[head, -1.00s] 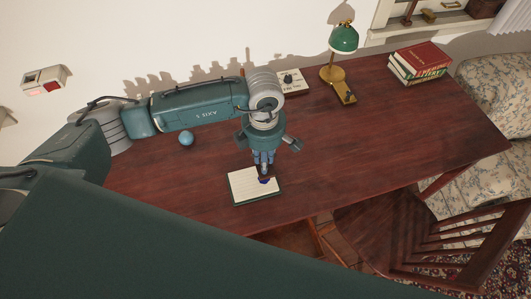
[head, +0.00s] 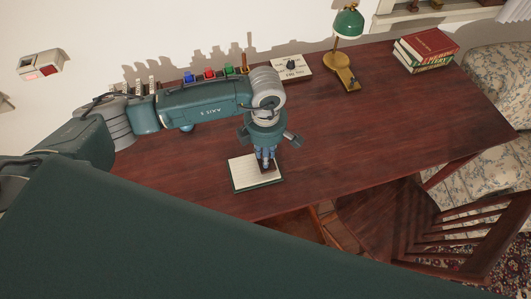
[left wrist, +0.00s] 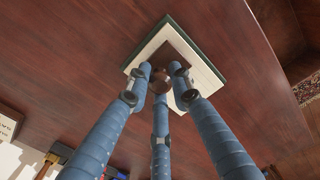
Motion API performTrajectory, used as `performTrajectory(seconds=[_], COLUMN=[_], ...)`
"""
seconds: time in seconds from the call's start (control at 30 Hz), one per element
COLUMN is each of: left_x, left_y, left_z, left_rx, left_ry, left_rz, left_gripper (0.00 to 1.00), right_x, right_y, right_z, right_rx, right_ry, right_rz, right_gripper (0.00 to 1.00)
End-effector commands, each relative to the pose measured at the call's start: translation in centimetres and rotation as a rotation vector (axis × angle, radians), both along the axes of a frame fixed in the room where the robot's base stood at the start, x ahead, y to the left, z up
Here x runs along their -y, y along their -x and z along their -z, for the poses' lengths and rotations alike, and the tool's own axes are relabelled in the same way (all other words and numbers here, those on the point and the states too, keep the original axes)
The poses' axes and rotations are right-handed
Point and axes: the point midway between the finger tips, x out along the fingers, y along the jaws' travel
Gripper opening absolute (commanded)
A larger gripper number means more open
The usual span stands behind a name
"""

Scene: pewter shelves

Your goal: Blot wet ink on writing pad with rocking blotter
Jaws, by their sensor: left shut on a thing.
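The writing pad (head: 242,173) lies on the desk near its front edge, pale and lined with a dark green border. It also shows in the left wrist view (left wrist: 206,77). My left gripper (head: 266,167) points down over the pad's right part. Its three blue fingers close around the brown knob of the rocking blotter (left wrist: 181,46), whose dark brown plate lies over the pad. I cannot tell whether the blotter touches the paper. No wet ink is visible now; the blotter and fingers hide part of the page. My right gripper is not in view.
The reddish wooden desk (head: 330,140) is clear right of the pad. At the back stand colored bottles (head: 210,75), a white sign with a dark knob (head: 291,67), a green lamp (head: 348,23) and books (head: 426,46). A wooden chair (head: 400,225) stands at the front.

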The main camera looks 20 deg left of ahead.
Motion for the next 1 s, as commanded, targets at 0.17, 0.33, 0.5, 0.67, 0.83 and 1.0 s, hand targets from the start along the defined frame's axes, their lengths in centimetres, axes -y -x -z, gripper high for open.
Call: performTrajectory(seconds=[0.17,0.33,0.5,0.67,0.83,1.0], left_x=[0.01,0.01,0.0,0.0,0.0,0.0], left_y=[-0.03,-0.03,-0.02,-0.02,-0.02,-0.02], left_z=[-0.03,0.1,0.32,0.51,0.72,0.92], left_rx=[0.0,0.001,0.001,0.001,0.001,0.001], left_ry=[0.0,0.0,0.0,0.0,0.0,0.0], left_rz=[0.0,0.0,0.0,0.0,0.0,0.0], left_gripper=[0.0,0.0,0.0,0.0,0.0,0.0], right_x=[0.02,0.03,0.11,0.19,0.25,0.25], right_y=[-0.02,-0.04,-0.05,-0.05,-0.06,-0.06], right_z=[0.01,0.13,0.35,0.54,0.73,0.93], right_rx=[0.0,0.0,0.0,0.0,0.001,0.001], right_ry=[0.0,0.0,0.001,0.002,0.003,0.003], right_rz=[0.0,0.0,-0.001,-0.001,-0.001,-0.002], right_gripper=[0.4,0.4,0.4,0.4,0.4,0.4])
